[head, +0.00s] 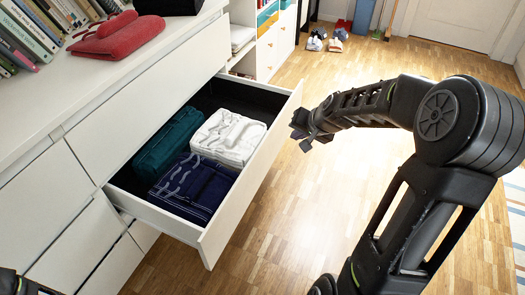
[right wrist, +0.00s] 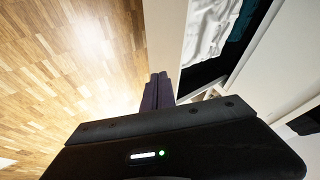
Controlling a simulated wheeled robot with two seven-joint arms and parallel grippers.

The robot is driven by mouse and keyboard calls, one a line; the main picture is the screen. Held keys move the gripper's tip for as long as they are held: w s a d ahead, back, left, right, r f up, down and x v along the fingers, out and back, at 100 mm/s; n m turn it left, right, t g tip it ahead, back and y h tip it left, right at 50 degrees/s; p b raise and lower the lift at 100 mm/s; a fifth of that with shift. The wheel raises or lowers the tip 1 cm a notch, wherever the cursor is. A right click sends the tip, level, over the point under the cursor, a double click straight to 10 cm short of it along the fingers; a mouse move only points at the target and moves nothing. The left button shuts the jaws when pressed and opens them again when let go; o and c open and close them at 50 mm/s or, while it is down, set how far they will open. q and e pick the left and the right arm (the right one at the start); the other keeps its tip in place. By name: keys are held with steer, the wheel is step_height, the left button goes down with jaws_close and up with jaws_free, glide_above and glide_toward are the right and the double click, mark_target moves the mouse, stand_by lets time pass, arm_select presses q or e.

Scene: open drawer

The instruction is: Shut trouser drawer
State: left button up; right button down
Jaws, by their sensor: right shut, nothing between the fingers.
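The trouser drawer (head: 250,187) is pulled well out of the white dresser. Inside lie folded teal trousers (head: 168,142), white trousers (head: 229,137) and dark blue trousers (head: 193,188). My right gripper (head: 303,137) is shut and empty, just outside the drawer front near its far end. In the right wrist view, the shut fingers (right wrist: 157,92) show beside the drawer front (right wrist: 168,40); I cannot tell whether they touch it. A small dark part of my left arm shows at the lower left corner of the head view; its gripper is not visible.
The dresser top (head: 60,95) holds books (head: 28,38) and a folded red cloth (head: 118,36). A white shelf unit (head: 272,50) stands beyond the drawer, with shoes (head: 316,43) on the floor near it. The wooden floor (head: 290,215) in front of the drawer is clear.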

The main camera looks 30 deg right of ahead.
steer(key=b, duration=0.2)
glide_toward(269, 140)
steer(key=x, duration=0.5)
stand_by(0.4)
stand_by(0.4)
